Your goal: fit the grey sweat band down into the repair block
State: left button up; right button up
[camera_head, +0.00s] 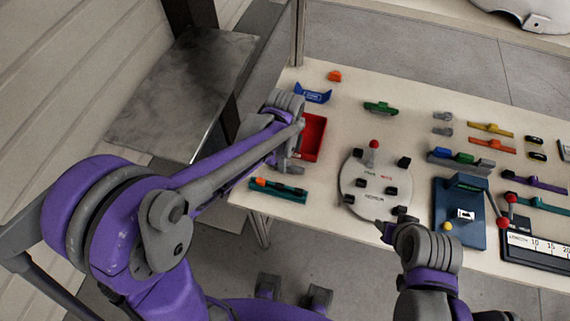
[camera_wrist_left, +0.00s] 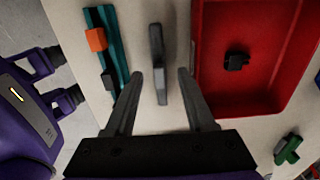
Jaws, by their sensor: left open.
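A slim grey piece (camera_wrist_left: 158,65), which looks like the sweat band, lies on the table in the left wrist view. My left gripper (camera_wrist_left: 157,78) is open, with one finger on each side of the piece and a visible gap to each. In the head view my left gripper (camera_head: 291,167) is low over the table between the red tray and the teal strip, and its arm hides most of the piece. My right gripper (camera_head: 392,219) is at the round plate's front edge; its jaws are unclear. I cannot tell which object is the repair block.
The red tray (camera_head: 321,138) stands close to the left gripper; a small black part (camera_wrist_left: 236,61) lies in it. A teal strip (camera_head: 279,191) with an orange piece lies at the front edge. A round plate (camera_head: 349,176) and a blue box (camera_head: 447,205) stand to the right.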

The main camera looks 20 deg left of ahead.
pick_arm(q)
jog(key=shift+f, duration=0.8)
grip_shut()
